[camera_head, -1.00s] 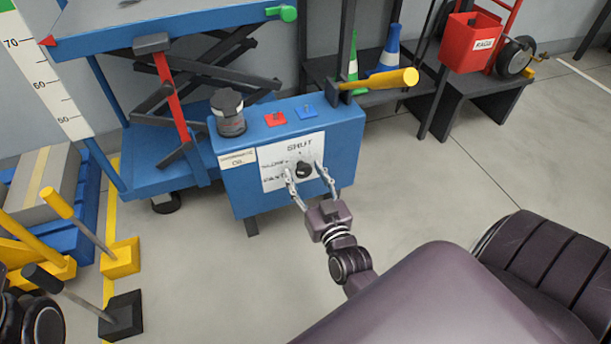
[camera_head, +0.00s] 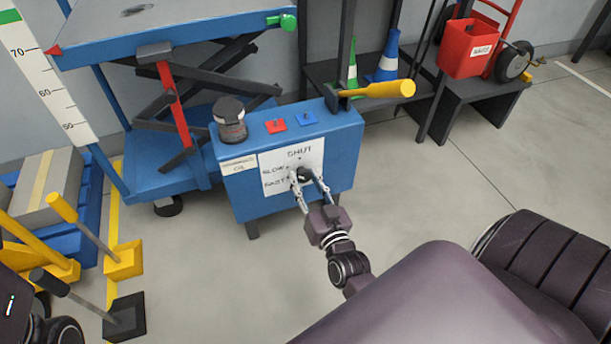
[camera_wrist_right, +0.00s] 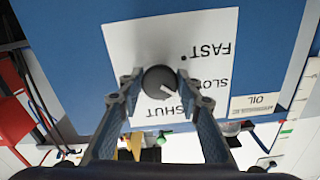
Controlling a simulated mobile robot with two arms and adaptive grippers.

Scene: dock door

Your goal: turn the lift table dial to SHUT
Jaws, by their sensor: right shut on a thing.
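The lift table dial (camera_head: 303,174) is a dark round knob on a white label plate (camera_head: 309,155) on the front of a blue box (camera_head: 238,199). The label reads SHUT at the top, with SLOW and FAST down its left side. My right gripper (camera_head: 306,177) is shut on the dial, one finger on each side. The right wrist view shows the dial (camera_wrist_right: 159,82) between both fingertips. Its white pointer line is aimed between the SLOW and SHUT words. My left gripper is not in view.
On the box top are a dark-lidded jar (camera_head: 229,120), a red tile (camera_head: 275,126) and a blue tile (camera_head: 305,118). A yellow handle (camera_head: 379,90) sticks out above its right end. The blue lift table (camera_head: 180,32) stands behind.

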